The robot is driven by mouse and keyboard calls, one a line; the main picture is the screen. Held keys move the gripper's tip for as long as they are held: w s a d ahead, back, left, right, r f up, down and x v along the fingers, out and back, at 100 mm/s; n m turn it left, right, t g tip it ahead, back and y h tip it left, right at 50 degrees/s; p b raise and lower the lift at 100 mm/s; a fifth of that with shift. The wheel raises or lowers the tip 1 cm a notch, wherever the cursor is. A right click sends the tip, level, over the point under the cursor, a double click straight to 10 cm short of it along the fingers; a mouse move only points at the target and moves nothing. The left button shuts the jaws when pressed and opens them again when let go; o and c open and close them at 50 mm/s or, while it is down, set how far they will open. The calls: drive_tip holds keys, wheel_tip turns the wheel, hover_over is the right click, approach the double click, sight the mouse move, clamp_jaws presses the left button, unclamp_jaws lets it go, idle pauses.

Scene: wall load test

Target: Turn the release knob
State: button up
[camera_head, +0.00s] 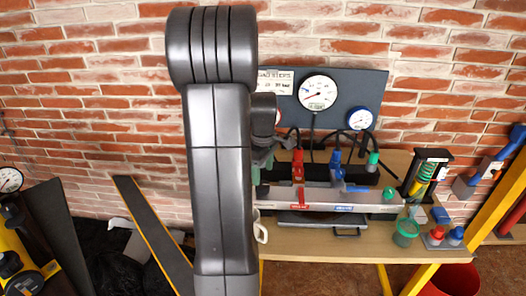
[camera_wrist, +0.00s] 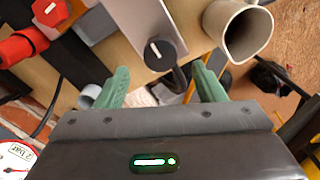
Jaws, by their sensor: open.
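A black round knob (camera_wrist: 160,53) with a white pointer line sits on the end of a grey metal bar in the wrist view. No label on it is readable, so I cannot confirm that it is the release knob. My gripper (camera_wrist: 160,68) has two green fingers, spread apart, with the knob between and just beyond their tips in the picture. Whether they touch it cannot be told. In the head view my arm hides the knob and most of the gripper; a bit of green finger (camera_head: 256,180) shows beside the arm.
In the head view, the bench (camera_head: 300,246) holds red (camera_head: 298,166) and blue (camera_head: 336,166) valves before a gauge panel (camera_head: 358,85).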

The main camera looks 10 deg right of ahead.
sight(263, 184)
wheel_tip(263, 184, up, 9)
drive_tip(key=shift+f, duration=0.15)
idle(0.4)
wheel_tip(263, 184, down, 14)
drive_tip(key=shift+r, duration=0.15)
idle(0.4)
drive_tip(key=shift+r, duration=0.15)
